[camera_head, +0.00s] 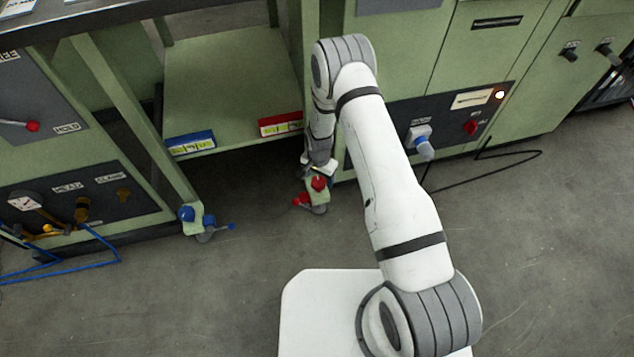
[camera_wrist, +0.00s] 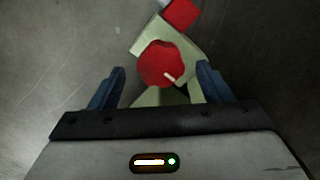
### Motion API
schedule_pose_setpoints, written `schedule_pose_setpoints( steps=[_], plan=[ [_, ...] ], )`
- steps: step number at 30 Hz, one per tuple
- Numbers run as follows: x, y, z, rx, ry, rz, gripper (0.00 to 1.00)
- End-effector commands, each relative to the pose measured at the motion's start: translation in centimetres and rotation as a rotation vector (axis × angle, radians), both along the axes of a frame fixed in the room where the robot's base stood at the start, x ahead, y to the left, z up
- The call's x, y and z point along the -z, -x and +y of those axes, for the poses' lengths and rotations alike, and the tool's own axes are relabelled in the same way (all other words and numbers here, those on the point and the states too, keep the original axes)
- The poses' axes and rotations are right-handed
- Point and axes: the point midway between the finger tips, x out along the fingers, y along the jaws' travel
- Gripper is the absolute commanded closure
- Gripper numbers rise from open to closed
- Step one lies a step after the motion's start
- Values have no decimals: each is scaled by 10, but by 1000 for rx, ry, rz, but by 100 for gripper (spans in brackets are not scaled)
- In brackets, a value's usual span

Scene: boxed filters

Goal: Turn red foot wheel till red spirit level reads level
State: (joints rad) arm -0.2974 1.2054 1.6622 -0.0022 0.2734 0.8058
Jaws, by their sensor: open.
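The red foot wheel (camera_head: 319,183) is on the foot of the bench leg, just below my gripper (camera_head: 319,167). In the wrist view the round red wheel (camera_wrist: 158,60) with a white mark at its lower right lies between the two blue fingers of my gripper (camera_wrist: 162,68). The fingers are apart, with a gap on each side of the wheel, and hold nothing. The red spirit level (camera_head: 281,124) is on the front edge of the shelf, at its right end. Its yellow-green vial shows, but the bubble is too small to read.
A red lever (camera_head: 300,200) sticks out beside the red wheel; a red part (camera_wrist: 181,13) shows above the wheel in the wrist view. A blue spirit level (camera_head: 190,142) and blue foot wheel (camera_head: 187,213) are to the left. A black cable (camera_head: 490,172) lies at right.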

Motion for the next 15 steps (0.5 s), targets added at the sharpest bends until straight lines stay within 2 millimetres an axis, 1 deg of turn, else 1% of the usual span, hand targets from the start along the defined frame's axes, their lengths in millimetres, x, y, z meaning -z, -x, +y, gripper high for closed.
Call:
schedule_pose_setpoints(
  steps=[1,3,6,15],
  plan=[
    [10,0,0,0,0,1,29],
    [18,0,0,0,0,1,29],
    [24,0,0,0,0,0,29],
    [26,0,0,-1,0,0,29]
  ],
)
